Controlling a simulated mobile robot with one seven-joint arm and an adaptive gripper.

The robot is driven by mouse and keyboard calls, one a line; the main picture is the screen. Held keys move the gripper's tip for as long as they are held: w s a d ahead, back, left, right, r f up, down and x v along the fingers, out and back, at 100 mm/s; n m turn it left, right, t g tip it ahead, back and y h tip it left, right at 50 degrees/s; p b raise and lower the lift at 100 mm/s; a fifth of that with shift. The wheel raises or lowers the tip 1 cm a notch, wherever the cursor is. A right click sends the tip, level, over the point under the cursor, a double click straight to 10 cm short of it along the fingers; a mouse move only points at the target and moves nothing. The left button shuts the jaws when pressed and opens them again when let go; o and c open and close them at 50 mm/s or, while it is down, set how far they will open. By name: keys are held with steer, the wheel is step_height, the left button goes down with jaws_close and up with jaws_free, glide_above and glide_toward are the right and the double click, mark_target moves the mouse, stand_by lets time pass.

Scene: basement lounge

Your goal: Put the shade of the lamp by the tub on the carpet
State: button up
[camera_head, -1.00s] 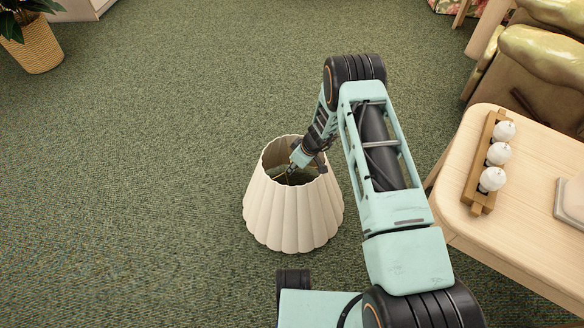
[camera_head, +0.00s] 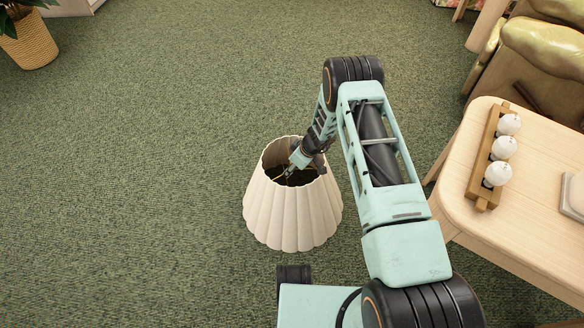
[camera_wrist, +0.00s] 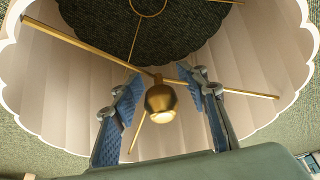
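The cream pleated lampshade (camera_head: 292,215) is upright in the head view, its narrow open end up, over green carpet. I cannot tell whether its lower rim touches the carpet. My gripper (camera_head: 290,174) reaches down into the top opening. In the wrist view the shade's scalloped rim (camera_wrist: 295,45) surrounds the brass rods and round brass hub (camera_wrist: 160,98) of its frame. The lamp's base and the tub are not in view.
A pale wooden table (camera_head: 525,225) with a wooden holder of three white candles (camera_head: 503,148) stands at right. A green-cushioned armchair (camera_head: 545,55) is behind it. A potted plant (camera_head: 30,40) is at far left. Green carpet (camera_head: 150,180) is clear left of the shade.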

steer(key=shift+r+p, duration=0.25)
steer(key=shift+p, duration=0.05)
steer(key=p+v, duration=0.3)
steer(key=v, duration=0.8)
steer(key=shift+d+r, duration=0.15)
steer(key=shift+r, duration=0.2)
steer(key=shift+s, duration=0.1)
